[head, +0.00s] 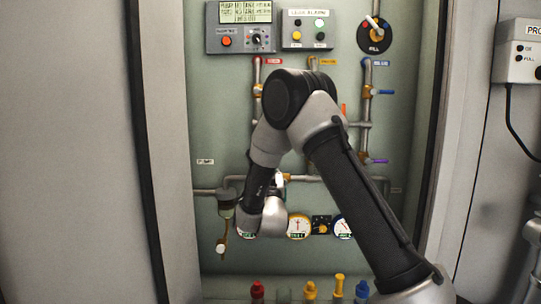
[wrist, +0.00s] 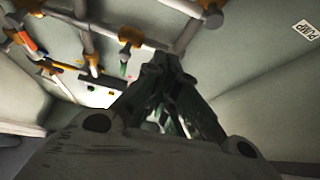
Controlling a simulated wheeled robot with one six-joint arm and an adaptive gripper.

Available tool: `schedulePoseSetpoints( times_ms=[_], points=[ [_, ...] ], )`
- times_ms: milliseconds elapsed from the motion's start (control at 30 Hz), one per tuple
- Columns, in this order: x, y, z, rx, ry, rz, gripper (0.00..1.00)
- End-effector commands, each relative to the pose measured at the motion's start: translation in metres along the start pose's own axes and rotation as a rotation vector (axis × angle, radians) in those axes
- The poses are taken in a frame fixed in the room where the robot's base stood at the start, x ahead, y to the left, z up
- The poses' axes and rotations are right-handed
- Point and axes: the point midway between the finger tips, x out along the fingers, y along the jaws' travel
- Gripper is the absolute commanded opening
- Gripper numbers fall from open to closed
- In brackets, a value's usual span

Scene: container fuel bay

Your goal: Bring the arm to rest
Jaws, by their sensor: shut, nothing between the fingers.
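My arm (head: 362,200) rises from the lower right in the head view, bends at the elbow, and reaches down in front of the pale green panel (head: 218,130). Its wrist end hangs before the panel's lower left part, near the gauges. My gripper shows in the wrist view (wrist: 165,65), with its fingers together and nothing between them. In the head view the fingers are hidden behind the wrist. I cannot tell how far the fingertips are from the pipes.
A display box (head: 240,28), an alarm box (head: 306,30) and a kill switch (head: 375,36) line the panel top. Gauges (head: 299,226) and a small filter (head: 227,200) are close to the wrist. Coloured fittings (head: 310,291) stand below. A grey box (head: 518,52) hangs at right.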

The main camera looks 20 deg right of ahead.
Motion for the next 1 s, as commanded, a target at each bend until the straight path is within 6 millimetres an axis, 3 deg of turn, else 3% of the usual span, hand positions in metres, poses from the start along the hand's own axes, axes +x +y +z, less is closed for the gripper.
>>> schedulePoseSetpoints(
  times_ms=[200, 567, 633, 733, 800, 900, 1000],
  points=[
    [-0.017, -0.001, 0.000, -0.001, -0.001, -0.001, 0.00],
    [-0.019, -0.001, 0.001, 0.006, -0.001, -0.001, 0.00],
    [-0.019, -0.004, 0.009, 0.017, -0.037, -0.013, 0.00],
    [-0.022, -0.017, 0.040, 0.042, -0.171, -0.066, 0.00],
    [-0.035, -0.032, 0.077, 0.059, -0.334, -0.134, 0.00],
    [-0.076, -0.053, 0.132, 0.075, -0.623, -0.252, 0.00],
    [-0.120, -0.063, 0.153, 0.090, -0.891, -0.354, 0.00]
  ],
)
